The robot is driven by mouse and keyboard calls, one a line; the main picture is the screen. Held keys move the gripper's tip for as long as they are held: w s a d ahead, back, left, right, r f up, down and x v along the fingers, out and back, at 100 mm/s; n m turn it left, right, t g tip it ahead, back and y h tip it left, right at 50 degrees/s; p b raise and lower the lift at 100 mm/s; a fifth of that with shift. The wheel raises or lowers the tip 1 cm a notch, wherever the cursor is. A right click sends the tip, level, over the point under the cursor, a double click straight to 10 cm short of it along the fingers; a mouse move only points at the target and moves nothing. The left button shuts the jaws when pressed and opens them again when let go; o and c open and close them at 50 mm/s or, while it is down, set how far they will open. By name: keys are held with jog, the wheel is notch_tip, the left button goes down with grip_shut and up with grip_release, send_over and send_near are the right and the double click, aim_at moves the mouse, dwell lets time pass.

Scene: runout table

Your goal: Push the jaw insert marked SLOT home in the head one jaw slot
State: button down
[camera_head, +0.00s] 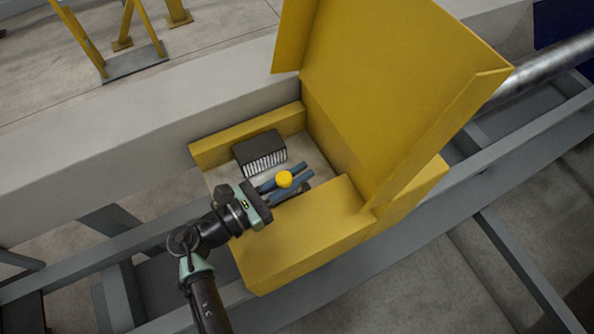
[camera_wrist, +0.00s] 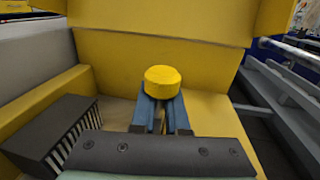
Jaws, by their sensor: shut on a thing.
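My gripper (camera_head: 295,176) is inside the yellow housing, low over its pale floor. Its two blue fingers are shut on a piece with a round yellow top (camera_head: 284,179). In the wrist view the yellow top (camera_wrist: 162,82) stands above and between the fingertips; the piece's lower part is hidden by the fingers. No SLOT mark is legible, so I cannot tell whether this is the jaw insert. A dark block with a white ribbed face (camera_head: 259,147) sits left of the fingers, apart from them. It also shows in the wrist view (camera_wrist: 50,135). I cannot make out the jaw slot.
The yellow housing (camera_head: 300,240) has a low wall at the front and a low wall at the back left. A tall yellow panel (camera_head: 390,80) rises on the right. Grey rails and a metal pipe (camera_head: 550,68) lie outside it. The housing is open above my gripper.

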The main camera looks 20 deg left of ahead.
jog(key=shift+f+b, duration=0.75)
jog(key=shift+f, duration=0.4)
jog(key=c, duration=0.8)
grip_release()
jog(key=shift+c, duration=0.2)
jog(key=shift+f, duration=0.1)
jog(key=p+v, duration=0.1)
jog(key=v, duration=1)
jog(key=shift+s+a, duration=0.2)
jog(key=shift+s, duration=0.05)
jog(key=shift+s+a, duration=0.35)
jog(key=shift+s, duration=0.2)
